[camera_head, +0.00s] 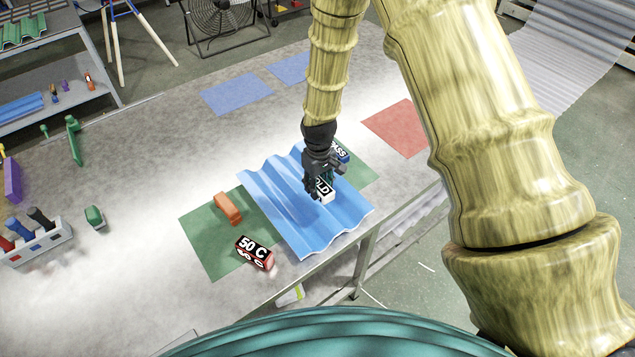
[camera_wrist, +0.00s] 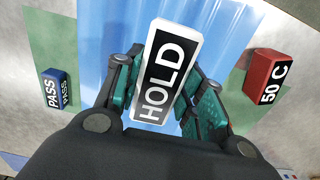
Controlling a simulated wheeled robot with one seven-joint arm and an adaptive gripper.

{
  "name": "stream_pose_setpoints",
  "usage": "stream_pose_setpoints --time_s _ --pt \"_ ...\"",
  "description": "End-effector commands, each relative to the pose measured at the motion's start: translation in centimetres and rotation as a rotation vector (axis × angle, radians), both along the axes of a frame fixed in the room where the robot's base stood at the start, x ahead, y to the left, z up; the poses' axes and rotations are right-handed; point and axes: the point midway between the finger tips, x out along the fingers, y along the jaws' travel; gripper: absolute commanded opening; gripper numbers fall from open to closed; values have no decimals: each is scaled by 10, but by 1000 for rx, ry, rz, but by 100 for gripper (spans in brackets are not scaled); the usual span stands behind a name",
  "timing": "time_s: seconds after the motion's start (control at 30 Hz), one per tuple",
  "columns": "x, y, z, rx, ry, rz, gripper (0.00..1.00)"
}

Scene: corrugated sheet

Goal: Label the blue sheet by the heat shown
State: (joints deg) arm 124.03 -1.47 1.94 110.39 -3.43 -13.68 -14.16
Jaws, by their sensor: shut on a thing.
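The blue corrugated sheet (camera_head: 285,205) lies across green mats on the table. My gripper (camera_head: 318,188) is over the sheet and is shut on a black and white block marked HOLD (camera_wrist: 163,75). Whether the block touches the sheet I cannot tell. A blue block marked PASS (camera_head: 341,151) stands on the green mat beyond the sheet, and it shows at left in the wrist view (camera_wrist: 57,90). A red and black block marked 50 C (camera_head: 255,252) sits near the sheet's near left edge, and it shows at right in the wrist view (camera_wrist: 266,77).
An orange block (camera_head: 228,208) lies on the green mat (camera_head: 205,243) left of the sheet. A red mat (camera_head: 397,128) and blue mats (camera_head: 236,94) lie farther back. A caddy of tools (camera_head: 40,247) and a green item (camera_head: 95,217) stand at left. The table edge runs close by the sheet.

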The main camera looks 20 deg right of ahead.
Motion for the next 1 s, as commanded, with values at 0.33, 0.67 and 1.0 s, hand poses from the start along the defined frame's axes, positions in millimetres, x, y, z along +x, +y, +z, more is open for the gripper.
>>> stream_pose_setpoints --time_s 0.33,0.67,1.0 --pt "0 2 -12 0 1 3 14" --pt "0 2 -36 0 1 3 14" --pt "0 2 -62 0 0 3 14"
